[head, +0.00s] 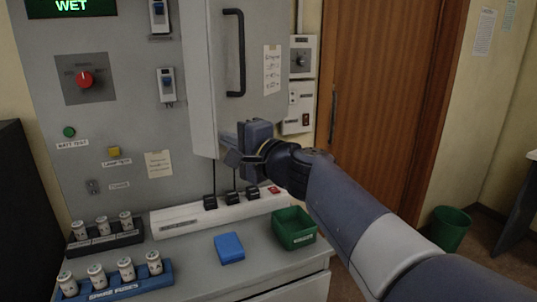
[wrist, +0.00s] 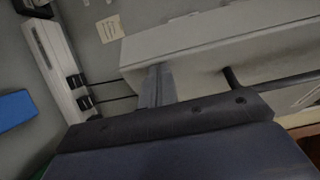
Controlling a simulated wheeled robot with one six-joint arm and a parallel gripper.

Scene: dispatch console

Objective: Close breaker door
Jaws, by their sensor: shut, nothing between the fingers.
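The breaker door (head: 256,28) is a pale grey panel with a long black vertical handle (head: 240,52) and a paper note. It stands out from the grey console; I cannot tell its exact angle. My gripper (head: 232,157) is shut and empty at the door's lower edge, below the handle. In the wrist view, the fingers (wrist: 158,84) reach up to the edge of the pale door (wrist: 215,45), with the dark handle (wrist: 233,80) to their right. They look close to the door or touching it; contact is not clear. My gripper hides part of the lower door.
Below are several black levers on a white strip (head: 176,223), a green bin (head: 293,229), a blue box (head: 229,248) and a blue spare-fuse rack (head: 116,284). Switch boxes (head: 299,108) sit right of the door, beside a brown wooden door (head: 385,90).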

